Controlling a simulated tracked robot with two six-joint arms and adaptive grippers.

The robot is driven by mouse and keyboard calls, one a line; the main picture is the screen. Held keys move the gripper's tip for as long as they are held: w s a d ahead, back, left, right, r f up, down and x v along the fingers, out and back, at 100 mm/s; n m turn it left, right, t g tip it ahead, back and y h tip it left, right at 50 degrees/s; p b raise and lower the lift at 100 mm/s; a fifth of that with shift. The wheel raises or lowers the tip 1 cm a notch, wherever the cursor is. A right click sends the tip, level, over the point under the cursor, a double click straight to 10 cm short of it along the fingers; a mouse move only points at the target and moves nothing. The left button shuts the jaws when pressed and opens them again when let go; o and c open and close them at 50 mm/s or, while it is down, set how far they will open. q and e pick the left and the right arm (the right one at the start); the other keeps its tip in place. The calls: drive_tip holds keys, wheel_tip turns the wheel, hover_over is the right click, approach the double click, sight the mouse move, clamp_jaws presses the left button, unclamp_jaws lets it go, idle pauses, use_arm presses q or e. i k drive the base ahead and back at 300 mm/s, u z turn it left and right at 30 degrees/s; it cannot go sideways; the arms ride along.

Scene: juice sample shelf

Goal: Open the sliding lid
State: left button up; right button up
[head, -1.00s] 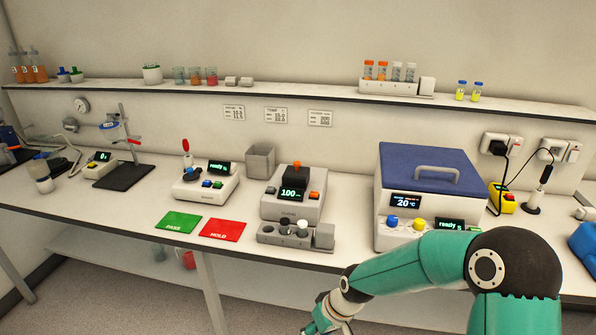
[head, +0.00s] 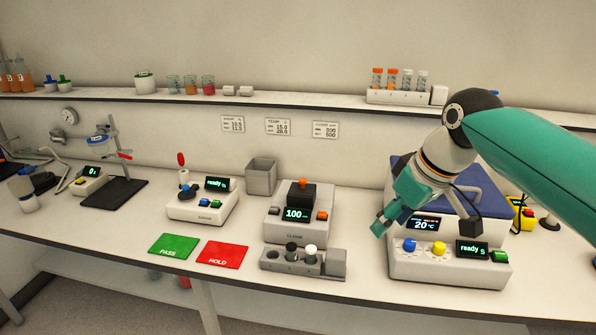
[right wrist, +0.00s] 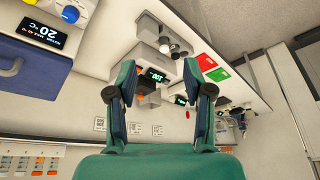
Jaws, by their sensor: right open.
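A grey box (head: 430,268) with a "20 °C" display stands at the right of the bench. The lid also shows at the left edge in the right wrist view (right wrist: 38,78). My right gripper (head: 384,222) is open and empty, in front of the box's upper left part in the head view. In the right wrist view the open fingers (right wrist: 158,78) have nothing between them. My left gripper is out of view.
A meter with a black block and orange knob (head: 302,192) stands left of the box, with a small vial holder (head: 280,262) before it. A grey bin (head: 261,172) and green and red mats (head: 222,254) are further left. A shelf (head: 300,104) runs behind.

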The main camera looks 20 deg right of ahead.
sight(302, 188)
drive_tip(key=i, duration=1.15)
